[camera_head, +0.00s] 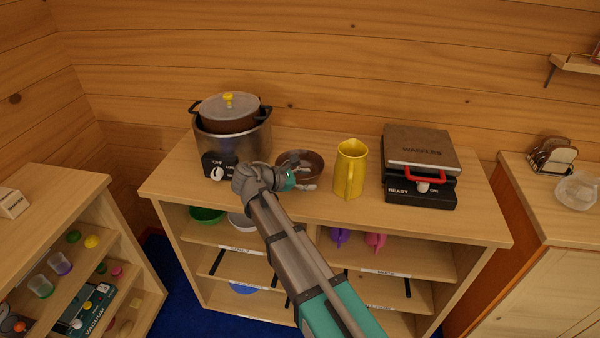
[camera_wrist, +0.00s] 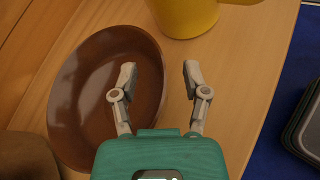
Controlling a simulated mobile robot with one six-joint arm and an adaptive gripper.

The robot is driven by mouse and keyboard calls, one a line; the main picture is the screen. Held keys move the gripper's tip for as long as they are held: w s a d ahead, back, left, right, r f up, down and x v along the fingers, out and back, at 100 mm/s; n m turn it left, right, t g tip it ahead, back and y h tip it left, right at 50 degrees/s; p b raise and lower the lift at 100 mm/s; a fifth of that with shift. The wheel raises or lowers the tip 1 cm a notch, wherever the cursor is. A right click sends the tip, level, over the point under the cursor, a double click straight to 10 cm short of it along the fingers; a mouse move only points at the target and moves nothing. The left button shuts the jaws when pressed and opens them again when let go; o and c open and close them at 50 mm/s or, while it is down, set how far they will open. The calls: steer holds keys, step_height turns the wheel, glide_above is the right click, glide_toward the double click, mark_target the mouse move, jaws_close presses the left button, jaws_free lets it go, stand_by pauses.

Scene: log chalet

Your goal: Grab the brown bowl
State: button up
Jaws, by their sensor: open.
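The brown bowl (camera_head: 312,162) stands on the wooden counter, between the cooker and the yellow pitcher, partly hidden by my arm in the head view. In the wrist view the brown bowl (camera_wrist: 85,95) fills the left side and its inside looks empty. My gripper (camera_head: 304,178) is at the bowl's near side. I cannot tell whether either finger touches the bowl.
The yellow pitcher (camera_head: 350,170) stands close to the right of the bowl. A cooker with a lidded pot (camera_head: 232,140) is on the left. A waffle maker (camera_head: 421,165) is farther right. The counter (camera_head: 300,207) has bare room along its front edge, above open shelves.

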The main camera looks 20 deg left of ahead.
jaws_close()
stand_by(0.3)
steer(key=shift+r, duration=0.2)
stand_by(0.4)
step_height(320, 180, up, 3)
steer(key=p, duration=0.3)
steer(key=s+d+r+p, duration=0.7)
steer(key=s+r+p, duration=0.2)
steer(key=s, duration=0.3)
steer(key=shift+d+r+p, duration=0.15)
steer(key=shift+r+p, duration=0.15)
steer(key=shift+p, duration=0.25)
